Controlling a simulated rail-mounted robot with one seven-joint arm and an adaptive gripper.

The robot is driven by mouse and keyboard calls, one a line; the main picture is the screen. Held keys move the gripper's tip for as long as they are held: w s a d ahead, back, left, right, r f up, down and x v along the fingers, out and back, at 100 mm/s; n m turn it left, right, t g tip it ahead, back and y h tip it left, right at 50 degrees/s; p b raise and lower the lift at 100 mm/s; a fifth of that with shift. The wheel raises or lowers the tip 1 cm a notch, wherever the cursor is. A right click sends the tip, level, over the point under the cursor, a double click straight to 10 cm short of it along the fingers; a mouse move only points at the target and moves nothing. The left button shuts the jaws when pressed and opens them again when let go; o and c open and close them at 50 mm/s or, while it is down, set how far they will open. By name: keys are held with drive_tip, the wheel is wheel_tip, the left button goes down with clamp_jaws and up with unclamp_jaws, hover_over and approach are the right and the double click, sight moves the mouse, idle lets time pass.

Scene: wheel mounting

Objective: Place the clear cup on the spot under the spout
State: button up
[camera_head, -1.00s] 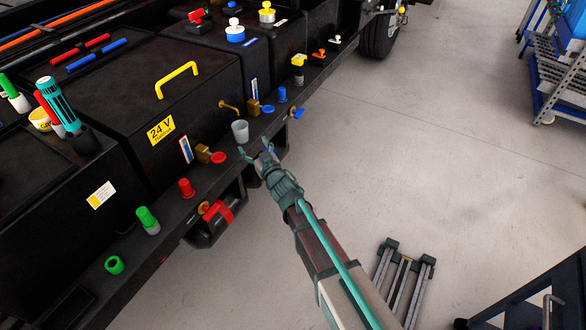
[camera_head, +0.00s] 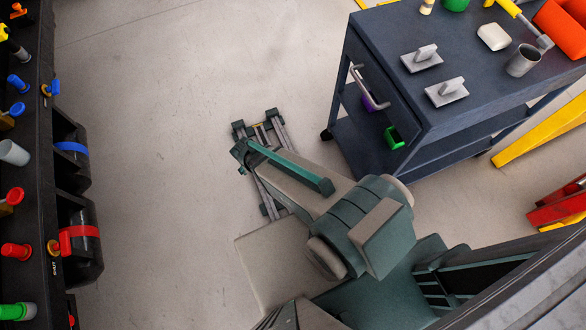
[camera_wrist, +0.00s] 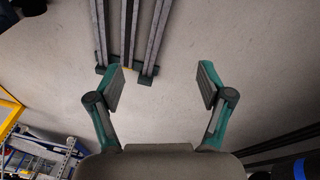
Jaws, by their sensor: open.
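A pale, translucent cup (camera_head: 13,152) stands upright on the dark ledge at the left edge of the head view. The spout cannot be made out in this view, so the cup's exact place under it cannot be told. My gripper (camera_wrist: 161,88) is open and empty in the wrist view, with its two fingers wide apart over bare floor.
A dark blue cart (camera_head: 385,80) stands at the upper right, with a grey cup (camera_head: 523,60) and a white block (camera_head: 494,37) on top. Several coloured caps line the ledge (camera_head: 40,190). Floor rails (camera_head: 262,135) lie near my arm. Open floor separates ledge and cart.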

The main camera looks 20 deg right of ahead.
drive_tip(key=s+d+m+g, duration=0.1)
drive_tip(key=s+d+g, duration=0.3)
drive_tip(key=s, duration=0.9)
drive_tip(key=s+d+m+g, duration=0.1)
drive_tip(key=s+d+g, duration=0.4)
drive_tip(key=s, duration=0.8)
drive_tip(key=shift+s+d+m+y, duration=0.2)
drive_tip(key=shift+s+m+y, duration=0.1)
drive_tip(key=shift+m+y, duration=0.1)
drive_tip(key=shift+r, duration=0.1)
wheel_tip(320, 180, up, 5)
drive_tip(key=p, duration=0.5)
